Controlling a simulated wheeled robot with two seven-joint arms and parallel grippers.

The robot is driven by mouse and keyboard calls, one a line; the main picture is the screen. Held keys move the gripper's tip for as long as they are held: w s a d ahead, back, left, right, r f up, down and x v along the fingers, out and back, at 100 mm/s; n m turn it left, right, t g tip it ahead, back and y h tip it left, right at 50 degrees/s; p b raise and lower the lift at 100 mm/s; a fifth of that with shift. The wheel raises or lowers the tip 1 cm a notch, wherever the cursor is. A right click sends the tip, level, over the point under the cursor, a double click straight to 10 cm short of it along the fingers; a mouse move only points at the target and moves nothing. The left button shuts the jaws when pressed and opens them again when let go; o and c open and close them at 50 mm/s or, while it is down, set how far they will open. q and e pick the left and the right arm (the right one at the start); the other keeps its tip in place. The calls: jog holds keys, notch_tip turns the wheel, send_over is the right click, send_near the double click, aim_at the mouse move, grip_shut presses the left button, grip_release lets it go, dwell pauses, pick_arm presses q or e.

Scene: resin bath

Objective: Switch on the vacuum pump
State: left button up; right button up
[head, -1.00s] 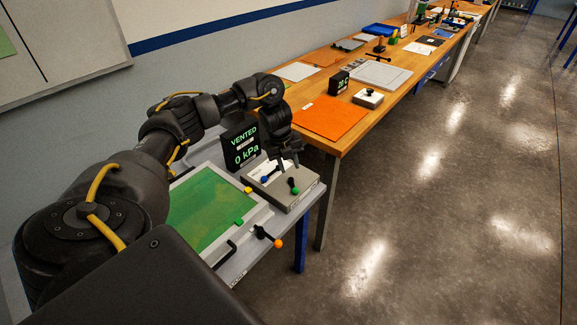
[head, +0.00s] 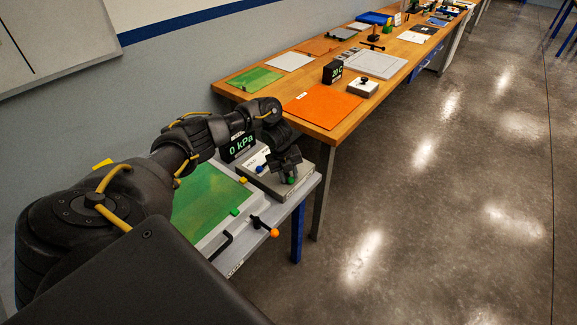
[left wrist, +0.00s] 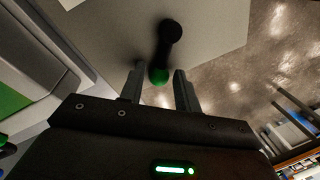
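The grey control box (head: 270,184) stands on the near bench and carries a lever with a green knob (head: 291,180) and a blue knob (head: 260,168). My left gripper (head: 288,170) is at the green-knobbed lever. In the left wrist view, the fingers (left wrist: 158,88) are open, one on each side of the green knob (left wrist: 158,76), with gaps visible. The lever's black shaft (left wrist: 168,38) extends beyond it. The black display (head: 238,146) reads 0 kPa; my arm covers its upper part. My right gripper is not in view.
A green panel (head: 202,205) in a pale frame lies left of the box. An orange-knobbed lever (head: 265,226) is at the bench's front edge. Beyond, a wooden bench holds an orange sheet (head: 322,107) and other items. Open floor (head: 430,210) lies to the right.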

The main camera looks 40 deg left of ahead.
aim_at(299, 171)
pick_arm(q)
jog(key=c, duration=0.7)
jog(key=shift+w+d+r+n+p, duration=0.1)
jog(key=shift+w+d+n+p, duration=0.15)
jog(key=shift+n+p, duration=0.45)
jog(key=shift+w+d+r+n+p, duration=0.15)
jog(key=shift+w+n+p, duration=0.1)
jog(key=shift+n+p, duration=0.4)
jog(key=n, duration=0.1)
jog(key=w+n+p, duration=0.1)
jog(key=n+y+p, duration=0.1)
jog(key=n, duration=0.1)
jog(key=shift+w+d+f, duration=0.1)
jog(key=shift+w+d, duration=0.15)
jog(key=n, duration=0.1)
jog(key=w+n+p, duration=0.1)
jog(key=n, duration=0.1)
jog(key=shift+w+n+y, duration=0.25)
jog(key=shift+y, duration=0.15)
jog(key=n, duration=0.1)
jog(key=w+n, duration=0.1)
jog(key=n, duration=0.1)
jog(key=shift+w+a+f+y+p, duration=0.1)
jog(key=shift+w+a+y+p, duration=0.1)
jog(key=shift+a+y+p, duration=0.1)
jog(key=shift+w+n, duration=0.1)
jog(key=shift+n, duration=0.3)
jog(key=shift+a, duration=0.1)
